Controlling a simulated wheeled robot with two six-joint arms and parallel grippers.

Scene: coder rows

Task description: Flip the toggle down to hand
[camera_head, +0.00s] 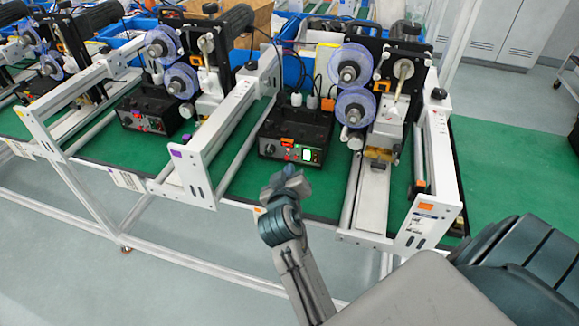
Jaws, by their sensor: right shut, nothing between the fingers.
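A black control box (294,132) stands on the green bench top in front of the coder at the centre-right. Its front panel has a lit green-white display (307,155), small red lights and an orange label. The toggle on this panel is too small to make out. My right gripper (284,178) is just in front of and below the panel, apart from it as far as I can see. It is shut and empty. My left gripper is not in the picture.
White rail frames (420,185) stand on both sides of the box. A coder with blue-purple reels (355,108) is behind it to the right. A similar control box (150,112) sits further left. Green bench (500,165) is clear at the right.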

